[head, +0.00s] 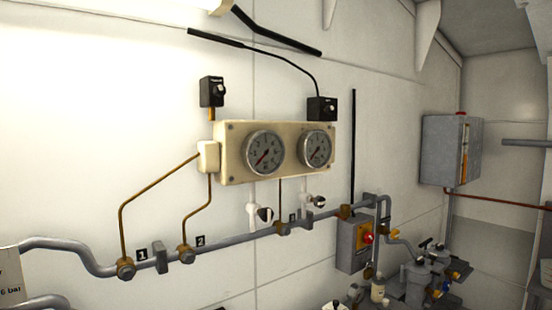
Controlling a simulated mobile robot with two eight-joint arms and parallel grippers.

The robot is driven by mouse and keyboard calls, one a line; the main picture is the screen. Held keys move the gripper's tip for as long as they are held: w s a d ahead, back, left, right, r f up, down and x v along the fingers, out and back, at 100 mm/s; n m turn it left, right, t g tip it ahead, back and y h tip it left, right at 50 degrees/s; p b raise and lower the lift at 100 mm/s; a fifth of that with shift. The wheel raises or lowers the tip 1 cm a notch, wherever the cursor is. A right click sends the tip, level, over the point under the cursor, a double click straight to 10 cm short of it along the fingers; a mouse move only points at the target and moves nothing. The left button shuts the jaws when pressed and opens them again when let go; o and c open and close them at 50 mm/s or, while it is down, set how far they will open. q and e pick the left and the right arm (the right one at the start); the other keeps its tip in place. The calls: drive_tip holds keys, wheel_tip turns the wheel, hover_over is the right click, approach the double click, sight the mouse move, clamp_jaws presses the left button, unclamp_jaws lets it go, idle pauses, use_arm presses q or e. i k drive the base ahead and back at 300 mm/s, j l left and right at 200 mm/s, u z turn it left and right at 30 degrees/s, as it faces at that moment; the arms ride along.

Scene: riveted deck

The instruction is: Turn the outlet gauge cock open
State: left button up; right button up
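A cream gauge panel (225,165) on the white wall carries two round dial gauges, a left gauge (264,153) and a right gauge (315,148). Below it are two white fittings with dark round knobs, a left one (262,214) and a right one (318,203). Brass fittings sit on the grey pipe beside label 1 (125,268), beside label 2 (186,254) and further right (283,228). I cannot tell which of these is the outlet gauge cock, nor how any handle is set. Neither of my grippers is in view.
The grey pipe (225,242) runs along the wall below the panel. A grey box (352,245) with a red knob hangs at its right end. Grey valve bodies (416,283) crowd the lower right. A grey cabinet (449,150) is mounted further back.

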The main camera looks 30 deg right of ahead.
sight(319, 202)
drive_tip(key=z, duration=1.45)
